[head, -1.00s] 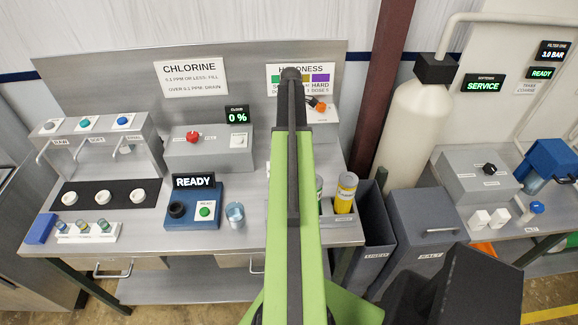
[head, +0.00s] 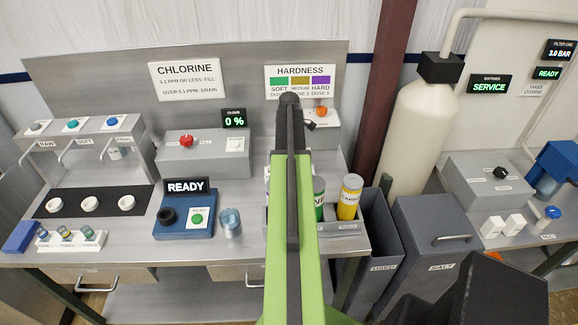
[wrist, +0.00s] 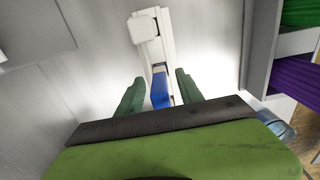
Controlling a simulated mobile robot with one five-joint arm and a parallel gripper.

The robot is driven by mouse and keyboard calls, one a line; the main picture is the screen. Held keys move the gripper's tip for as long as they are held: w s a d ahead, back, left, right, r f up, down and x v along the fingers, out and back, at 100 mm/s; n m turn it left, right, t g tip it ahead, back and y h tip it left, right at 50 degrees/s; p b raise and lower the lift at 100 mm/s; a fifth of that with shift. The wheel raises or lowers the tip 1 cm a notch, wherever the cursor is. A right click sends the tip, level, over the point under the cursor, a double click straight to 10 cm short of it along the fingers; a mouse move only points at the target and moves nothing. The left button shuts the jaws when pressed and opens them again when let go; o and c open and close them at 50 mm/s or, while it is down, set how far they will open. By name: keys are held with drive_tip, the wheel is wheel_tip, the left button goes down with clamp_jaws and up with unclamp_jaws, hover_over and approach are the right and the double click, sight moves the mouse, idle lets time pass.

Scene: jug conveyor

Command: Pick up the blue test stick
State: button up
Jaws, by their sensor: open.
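In the wrist view a small blue piece (wrist: 159,89), which looks like the blue test stick, lies at the near end of a white fixture (wrist: 151,48). My gripper (wrist: 158,84) is open, with one dark green finger on each side of the blue piece. Gaps show between it and both fingers, and I cannot tell how far it is below them. In the head view my gripper and the stick cannot be made out; my green arm covers the middle of the bench.
A clear blue cup (head: 230,222) stands left of my arm, beside the blue READY unit (head: 185,217). A yellow-labelled bottle (head: 349,197) stands right of it. A rack of vials (head: 72,242) is at far left. Grey bins (head: 432,240) stand at right.

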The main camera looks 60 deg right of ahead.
clamp_jaws()
drive_tip(key=shift+r, duration=0.1)
wheel_tip(320, 180, up, 10)
drive_tip(key=p, duration=1)
drive_tip(key=shift+r, duration=0.1)
drive_tip(key=s+a+r+p, duration=0.3)
drive_tip(key=s+a, duration=0.3)
drive_tip(key=a, duration=0.2)
drive_tip(key=shift+a, duration=0.4)
